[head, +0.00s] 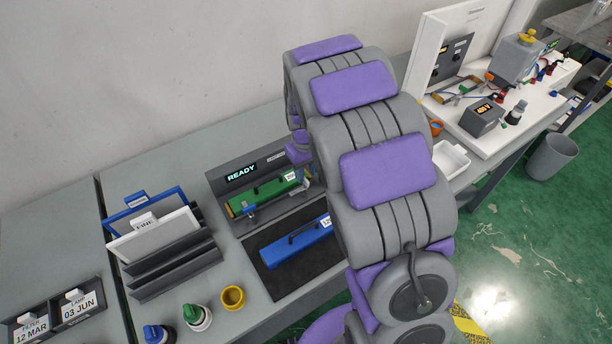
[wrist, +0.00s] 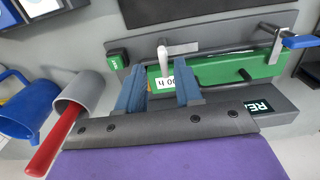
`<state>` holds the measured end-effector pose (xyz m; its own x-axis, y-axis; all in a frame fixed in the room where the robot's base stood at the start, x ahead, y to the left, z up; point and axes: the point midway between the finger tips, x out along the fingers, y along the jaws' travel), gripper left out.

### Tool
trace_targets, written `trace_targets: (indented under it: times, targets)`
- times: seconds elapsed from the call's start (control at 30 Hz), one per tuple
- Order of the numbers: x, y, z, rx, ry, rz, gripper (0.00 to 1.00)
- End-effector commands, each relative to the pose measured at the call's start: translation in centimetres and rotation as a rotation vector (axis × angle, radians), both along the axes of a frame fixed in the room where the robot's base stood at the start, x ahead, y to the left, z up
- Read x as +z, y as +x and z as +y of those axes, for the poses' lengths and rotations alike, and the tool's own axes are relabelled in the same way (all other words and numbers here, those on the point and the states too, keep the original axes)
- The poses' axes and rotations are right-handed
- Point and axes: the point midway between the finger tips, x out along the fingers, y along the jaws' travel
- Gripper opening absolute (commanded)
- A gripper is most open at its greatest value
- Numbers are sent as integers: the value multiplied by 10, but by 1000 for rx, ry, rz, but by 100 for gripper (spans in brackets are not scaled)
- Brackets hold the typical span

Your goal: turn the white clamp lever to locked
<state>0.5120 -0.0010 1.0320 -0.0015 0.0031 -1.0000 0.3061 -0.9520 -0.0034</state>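My gripper (wrist: 160,72) is open, with one blue finger on each side of the lever in the picture. A gap shows between the lever and each finger; whether the fingertips reach down to its depth I cannot tell. In the head view the green module (head: 268,192) sits in the grey dock under the READY display (head: 241,173).
A blue-handled clamp (wrist: 299,41) stands at the module's other end. A blue module (head: 295,243) lies on a dark mat in front of the dock.

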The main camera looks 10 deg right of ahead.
Motion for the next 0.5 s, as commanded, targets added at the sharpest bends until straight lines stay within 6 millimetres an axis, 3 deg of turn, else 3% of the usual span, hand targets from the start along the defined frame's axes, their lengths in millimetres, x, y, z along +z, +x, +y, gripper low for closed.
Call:
trace_targets:
  times: [0.2, 0.5]
  targets:
    - [-18, 0, 1, 1, -1, -1, 35]
    - [-20, 0, 0, 0, 0, -2, 35]
